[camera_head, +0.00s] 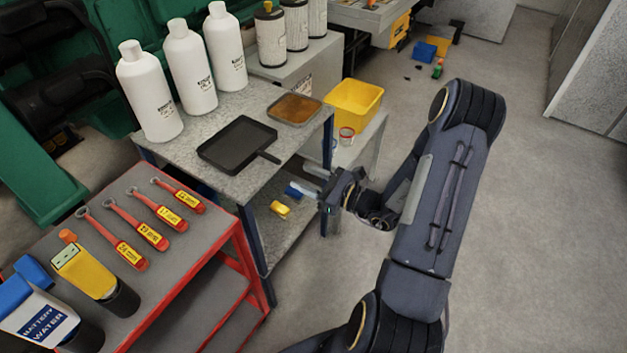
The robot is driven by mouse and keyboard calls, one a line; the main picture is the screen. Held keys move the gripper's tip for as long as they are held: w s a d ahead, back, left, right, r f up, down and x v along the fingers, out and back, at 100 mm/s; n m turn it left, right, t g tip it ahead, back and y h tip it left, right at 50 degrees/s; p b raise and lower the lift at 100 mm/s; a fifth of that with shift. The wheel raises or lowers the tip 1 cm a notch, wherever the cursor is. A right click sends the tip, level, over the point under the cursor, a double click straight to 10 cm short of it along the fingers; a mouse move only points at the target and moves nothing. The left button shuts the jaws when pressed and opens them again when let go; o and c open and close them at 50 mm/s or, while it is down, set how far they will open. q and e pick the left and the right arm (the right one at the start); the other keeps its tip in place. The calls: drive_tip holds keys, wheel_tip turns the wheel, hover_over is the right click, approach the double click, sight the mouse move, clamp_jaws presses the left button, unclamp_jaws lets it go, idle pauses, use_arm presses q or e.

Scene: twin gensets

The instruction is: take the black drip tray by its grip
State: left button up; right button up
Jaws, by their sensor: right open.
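The black drip tray (237,143) lies flat on the grey speckled table. Its short grip (269,157) points right, toward the table's right edge. My right gripper (318,186) is open and empty, with its fingers pointing left. In the picture it shows to the right of and a little below the grip, apart from it, beside the table edge. The exact height of the gripper against the table top is hard to tell. My left gripper is not in view.
White bottles (189,65) stand behind the tray, and a brown-filled shallow tray (294,109) lies at its right. A yellow bin (354,104) and a small can (346,135) stand farther right. A red cart (150,250) with wrenches is at the front left. Floor on the right is clear.

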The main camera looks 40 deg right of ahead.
sight(266, 155)
drive_tip(key=shift+m+t+h, duration=0.4)
drive_tip(key=shift+m+h, duration=0.4)
drive_tip(key=shift+m, duration=0.1)
drive_tip(key=shift+w+d+f+b+x, duration=0.1)
drive_tip(key=shift+d+f+b+x, duration=0.2)
drive_tip(key=shift+x, duration=1.95)
drive_tip(key=shift+w+d+f+b+x, duration=0.1)
drive_tip(key=shift+d+f+b+x, duration=0.2)
drive_tip(key=shift+x, duration=1.95)
drive_tip(key=shift+w+d+f+b+x, duration=0.15)
drive_tip(key=shift+f+x, duration=0.2)
drive_tip(key=shift+x, duration=1.85)
clamp_jaws()
drive_tip(key=shift+r, duration=0.15)
